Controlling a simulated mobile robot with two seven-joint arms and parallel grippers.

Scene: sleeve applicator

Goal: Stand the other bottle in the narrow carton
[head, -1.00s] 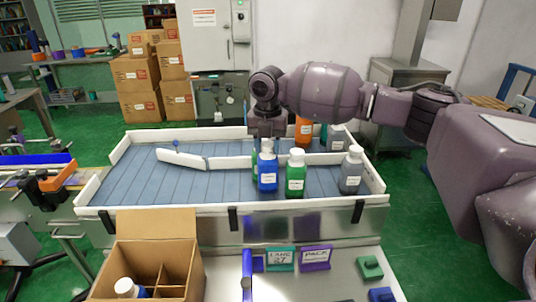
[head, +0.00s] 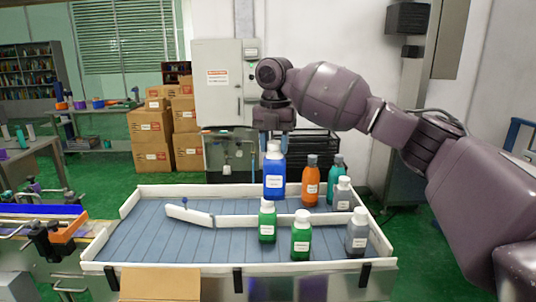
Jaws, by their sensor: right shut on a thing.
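My right gripper (head: 276,140) is shut on the white-capped top of a blue bottle (head: 275,178). The bottle hangs upright in front of the conveyor's back wall and looks raised above the belt. Only the tan cardboard flap of a carton (head: 160,285) shows at the bottom edge. The carton's inside is out of view now. My left gripper is not in view.
Two green bottles (head: 301,235) and a grey bottle (head: 356,234) stand along the belt's front right. Orange (head: 311,184), teal and grey bottles stand behind the white divider rail (head: 280,219). The left belt (head: 140,235) is clear.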

